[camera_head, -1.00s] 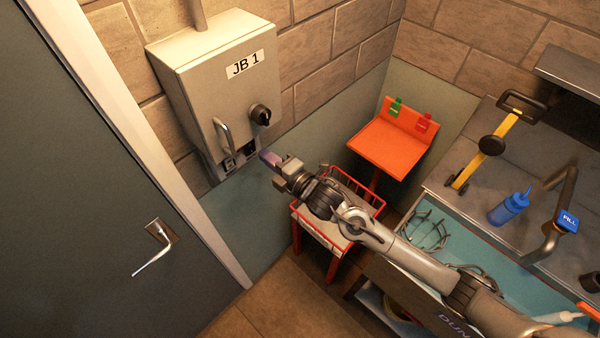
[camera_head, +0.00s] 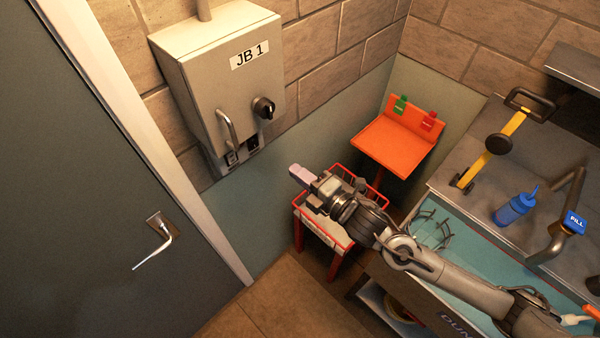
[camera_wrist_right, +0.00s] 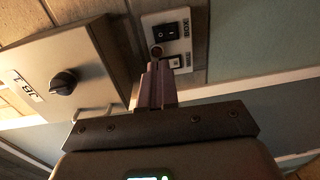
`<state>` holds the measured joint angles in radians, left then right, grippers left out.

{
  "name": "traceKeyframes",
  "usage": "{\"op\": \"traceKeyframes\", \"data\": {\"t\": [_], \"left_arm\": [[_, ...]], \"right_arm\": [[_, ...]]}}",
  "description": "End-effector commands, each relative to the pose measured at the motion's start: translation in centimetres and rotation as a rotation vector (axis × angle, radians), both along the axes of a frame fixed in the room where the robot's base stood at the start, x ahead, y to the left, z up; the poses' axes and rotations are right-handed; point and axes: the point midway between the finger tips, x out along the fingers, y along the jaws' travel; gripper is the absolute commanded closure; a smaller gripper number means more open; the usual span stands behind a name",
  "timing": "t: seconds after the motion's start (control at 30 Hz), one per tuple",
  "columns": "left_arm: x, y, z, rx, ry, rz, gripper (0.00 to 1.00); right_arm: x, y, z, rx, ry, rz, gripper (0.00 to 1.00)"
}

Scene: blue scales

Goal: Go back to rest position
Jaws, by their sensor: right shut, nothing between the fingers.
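My right gripper (camera_head: 300,174) is shut and empty in the head view. It hangs in the air over the red-framed stand, below and to the right of the grey JB 1 box. In the right wrist view its closed fingers (camera_wrist_right: 154,84) point toward the switch panel under the box, with a visible gap in the head view. My left gripper is not in view.
The JB 1 box (camera_head: 222,85) is on the wall, with a black knob (camera_head: 264,108) and a switch panel (camera_wrist_right: 167,42) below. A red-framed stand (camera_head: 336,262), an orange shelf (camera_head: 392,147) and a sink counter (camera_head: 478,200) with a blue bottle (camera_head: 515,208) stand nearby. A grey door (camera_head: 80,180) is at left.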

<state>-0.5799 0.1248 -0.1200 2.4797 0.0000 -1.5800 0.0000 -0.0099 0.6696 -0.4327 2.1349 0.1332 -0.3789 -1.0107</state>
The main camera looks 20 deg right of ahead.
Motion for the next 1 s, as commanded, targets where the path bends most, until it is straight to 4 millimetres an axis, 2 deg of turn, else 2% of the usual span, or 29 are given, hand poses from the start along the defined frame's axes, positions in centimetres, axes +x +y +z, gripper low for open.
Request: {"op": "traceKeyframes", "data": {"t": [0.17,0.27,0.47,0.57,0.67,0.8,0.9,1.0], "left_arm": [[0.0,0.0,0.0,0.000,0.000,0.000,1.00],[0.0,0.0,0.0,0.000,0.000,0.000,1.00],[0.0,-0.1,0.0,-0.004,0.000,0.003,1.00],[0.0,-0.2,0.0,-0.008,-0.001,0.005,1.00],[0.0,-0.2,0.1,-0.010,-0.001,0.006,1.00],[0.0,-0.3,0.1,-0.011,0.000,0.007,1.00],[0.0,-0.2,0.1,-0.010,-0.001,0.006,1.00],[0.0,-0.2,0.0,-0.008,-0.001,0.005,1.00]], "right_arm": [[0.0,0.0,0.0,0.000,0.000,0.000,1.00],[-0.3,0.1,-0.7,0.001,0.014,0.001,1.00],[-3.0,1.1,-4.7,0.084,0.110,-0.020,1.00],[-5.3,1.7,-6.3,0.171,0.181,-0.057,1.00],[-8.3,1.4,-8.9,0.304,0.355,-0.160,1.00],[-13.6,-0.4,-12.7,0.550,0.691,-0.397,1.00],[-17.2,-1.6,-14.4,0.701,0.887,-0.579,1.00],[-20.0,-2.6,-15.0,0.817,1.032,-0.753,1.00]]}}
